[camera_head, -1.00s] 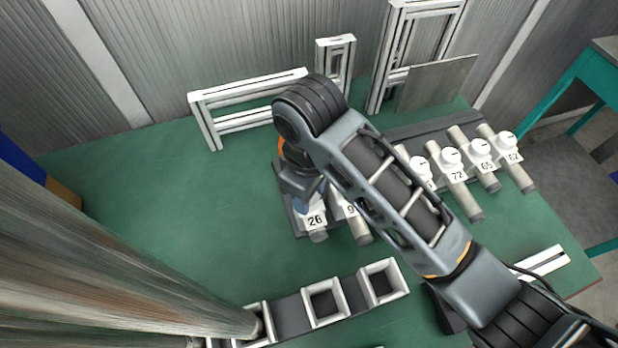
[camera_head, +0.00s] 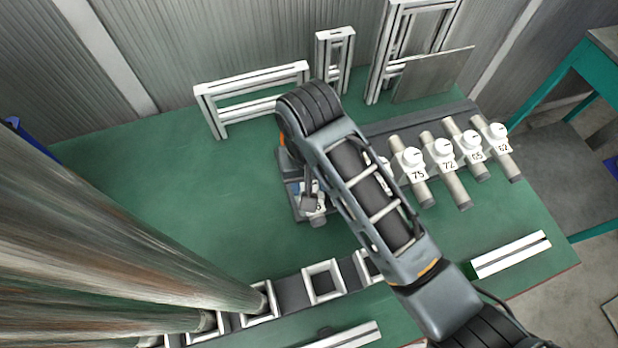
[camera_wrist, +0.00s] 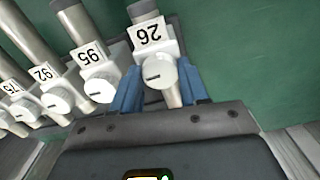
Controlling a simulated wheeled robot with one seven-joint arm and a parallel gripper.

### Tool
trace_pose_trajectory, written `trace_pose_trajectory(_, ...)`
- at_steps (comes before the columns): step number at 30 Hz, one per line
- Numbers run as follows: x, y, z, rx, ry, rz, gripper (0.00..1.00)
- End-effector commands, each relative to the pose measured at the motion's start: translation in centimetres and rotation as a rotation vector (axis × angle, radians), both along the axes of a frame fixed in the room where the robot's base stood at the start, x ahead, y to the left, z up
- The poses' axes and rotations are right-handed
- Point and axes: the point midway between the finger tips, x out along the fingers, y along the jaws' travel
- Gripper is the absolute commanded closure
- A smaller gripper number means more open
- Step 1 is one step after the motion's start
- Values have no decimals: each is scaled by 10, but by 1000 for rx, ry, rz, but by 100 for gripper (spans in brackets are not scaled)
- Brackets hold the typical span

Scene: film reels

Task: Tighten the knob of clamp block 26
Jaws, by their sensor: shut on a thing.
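Clamp block 26 (camera_wrist: 150,33) is a white block on a grey rod, with its number label upside down in the wrist view. Its round white knob (camera_wrist: 160,73) has a short dark mark that lies nearly level in that view. My gripper (camera_wrist: 159,80) has one blue finger on each side of this knob and is shut on it. In the head view my gripper (camera_head: 311,196) is over block 26 (camera_head: 319,209), hiding most of its label and its knob.
Clamp block 95 (camera_wrist: 92,54) stands close beside block 26, then block 92 (camera_wrist: 44,73). Blocks 75 (camera_head: 418,175), 72 (camera_head: 449,165), 65 (camera_head: 476,156) and 62 (camera_head: 502,145) stand to the right. White frames (camera_head: 251,84) stand behind. The green table is clear at left.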

Motion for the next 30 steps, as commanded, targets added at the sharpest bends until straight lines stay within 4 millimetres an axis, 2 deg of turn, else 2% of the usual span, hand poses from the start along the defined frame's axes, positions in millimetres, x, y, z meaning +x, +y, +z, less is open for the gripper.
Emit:
trace_pose_trajectory(9,0,0,0,0,0,-75,87)
trace_pose_trajectory(21,0,0,0,0,-1,-82,87)
trace_pose_trajectory(22,0,0,0,0,-1,-82,55)
trace_pose_trajectory(30,0,0,0,0,-1,-80,31)
